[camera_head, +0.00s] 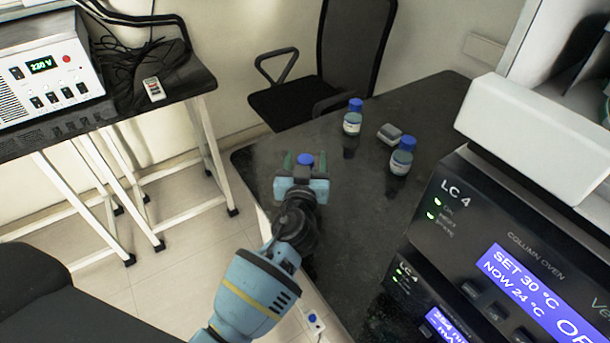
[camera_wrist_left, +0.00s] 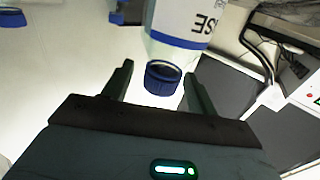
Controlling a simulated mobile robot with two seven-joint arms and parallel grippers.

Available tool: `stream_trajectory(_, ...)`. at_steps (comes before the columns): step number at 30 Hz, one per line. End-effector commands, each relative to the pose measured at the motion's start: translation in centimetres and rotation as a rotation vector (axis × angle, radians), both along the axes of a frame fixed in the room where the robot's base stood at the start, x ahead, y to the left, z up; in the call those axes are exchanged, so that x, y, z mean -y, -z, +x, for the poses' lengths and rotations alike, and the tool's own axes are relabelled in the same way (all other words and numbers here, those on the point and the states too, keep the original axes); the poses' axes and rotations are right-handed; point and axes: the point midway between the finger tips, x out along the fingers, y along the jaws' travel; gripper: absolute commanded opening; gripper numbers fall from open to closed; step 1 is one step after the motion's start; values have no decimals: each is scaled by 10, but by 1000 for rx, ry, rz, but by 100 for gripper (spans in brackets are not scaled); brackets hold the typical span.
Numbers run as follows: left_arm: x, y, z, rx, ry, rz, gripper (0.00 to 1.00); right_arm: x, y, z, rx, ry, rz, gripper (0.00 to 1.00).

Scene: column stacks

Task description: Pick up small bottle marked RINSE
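A small bottle with a blue cap (camera_head: 306,159) stands on the dark bench at its left corner, mostly hidden behind my left gripper in the head view. In the left wrist view the bottle (camera_wrist_left: 182,22) appears upside down, and its white label shows the letters "SE"; the rest of the word is out of sight. My left gripper (camera_head: 305,162) is open, with one finger on each side of the blue cap. In the left wrist view the fingers of the gripper (camera_wrist_left: 160,84) show gaps to the cap. My right gripper is not in view.
Instruments marked LC 4 (camera_head: 470,205) rise on the right. A chair (camera_head: 325,75) stands behind. A power supply (camera_head: 45,75) sits on the left table.

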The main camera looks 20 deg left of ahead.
Motion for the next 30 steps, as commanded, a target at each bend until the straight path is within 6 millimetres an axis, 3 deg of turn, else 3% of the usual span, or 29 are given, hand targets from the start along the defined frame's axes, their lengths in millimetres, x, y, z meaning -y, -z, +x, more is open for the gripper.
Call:
stream_trajectory(2, 0, 0, 0, 0, 0, 0, 48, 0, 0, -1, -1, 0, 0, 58)
stream_trajectory(13, 0, 0, 0, 0, 0, 0, 0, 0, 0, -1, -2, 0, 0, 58)
stream_trajectory(30, -5, -12, 4, 4, 1, 0, 0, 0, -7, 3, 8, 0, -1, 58)
